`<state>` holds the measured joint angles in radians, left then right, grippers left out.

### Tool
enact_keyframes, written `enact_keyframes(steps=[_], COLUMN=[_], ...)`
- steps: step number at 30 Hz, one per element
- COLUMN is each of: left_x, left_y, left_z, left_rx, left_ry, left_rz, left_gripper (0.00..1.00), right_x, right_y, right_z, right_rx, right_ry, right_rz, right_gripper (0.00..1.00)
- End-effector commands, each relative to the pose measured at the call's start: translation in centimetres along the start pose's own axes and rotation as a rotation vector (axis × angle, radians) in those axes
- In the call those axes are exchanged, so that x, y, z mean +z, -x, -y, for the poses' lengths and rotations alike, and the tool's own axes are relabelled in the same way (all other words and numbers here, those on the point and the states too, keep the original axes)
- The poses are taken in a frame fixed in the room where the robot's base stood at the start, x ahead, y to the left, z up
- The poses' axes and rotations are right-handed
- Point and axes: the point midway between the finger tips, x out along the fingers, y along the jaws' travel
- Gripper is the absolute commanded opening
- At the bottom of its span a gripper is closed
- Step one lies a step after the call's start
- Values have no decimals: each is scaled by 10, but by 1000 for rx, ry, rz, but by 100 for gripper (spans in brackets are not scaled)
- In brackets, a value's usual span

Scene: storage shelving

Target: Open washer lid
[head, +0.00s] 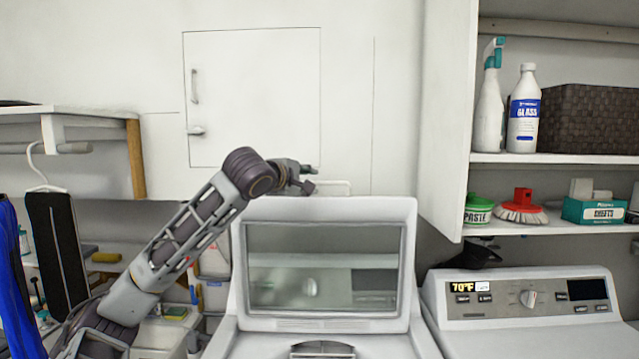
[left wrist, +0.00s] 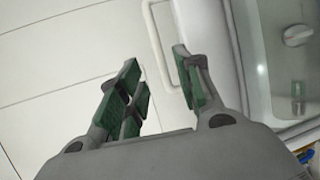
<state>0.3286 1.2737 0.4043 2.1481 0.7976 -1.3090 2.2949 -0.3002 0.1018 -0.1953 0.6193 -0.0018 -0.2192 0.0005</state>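The washer lid (head: 408,262) is a white frame around a glass pane. It stands raised and nearly upright on the white washer, with part of a dark round opening visible below it. A thin white handle (head: 335,187) sits at its top edge. My left gripper (head: 309,178) is just above the lid's top edge, beside the handle. In the left wrist view my left gripper (left wrist: 158,70) is open, with green-padded fingers apart and empty. The handle (left wrist: 156,45) appears between and beyond the fingertips; I cannot tell whether they touch. My right gripper is not in view.
A second white appliance with a control panel (head: 525,297) stands at right. Above it are shelves with a spray bottle (head: 489,105), a white bottle (head: 523,115) and a brown basket (head: 590,118). A wall cabinet door (head: 255,95) is behind my arm. Clothes (head: 15,270) hang at left.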

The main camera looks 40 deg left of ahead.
Motion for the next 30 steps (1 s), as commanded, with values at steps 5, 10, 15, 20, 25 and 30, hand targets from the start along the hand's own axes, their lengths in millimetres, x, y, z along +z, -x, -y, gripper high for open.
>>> enact_keyframes(steps=[5,10,15,20,25,30], left_x=[0,-1,0,0,0,0], left_y=[-20,-38,-52,-63,-73,-82], left_z=[-2,-2,-2,-2,-3,-2], left_rx=[-2,-2,-1,-1,1,0], left_ry=[-2,-2,-2,-2,1,1], left_rz=[-2,-2,-2,-1,0,0], left_gripper=[35,35,35,35,35,35], right_x=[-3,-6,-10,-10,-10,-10], right_y=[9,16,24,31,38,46], right_z=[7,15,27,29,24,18], right_rx=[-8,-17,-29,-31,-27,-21], right_ry=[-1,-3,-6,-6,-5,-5], right_rz=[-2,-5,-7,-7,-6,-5], right_gripper=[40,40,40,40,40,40])
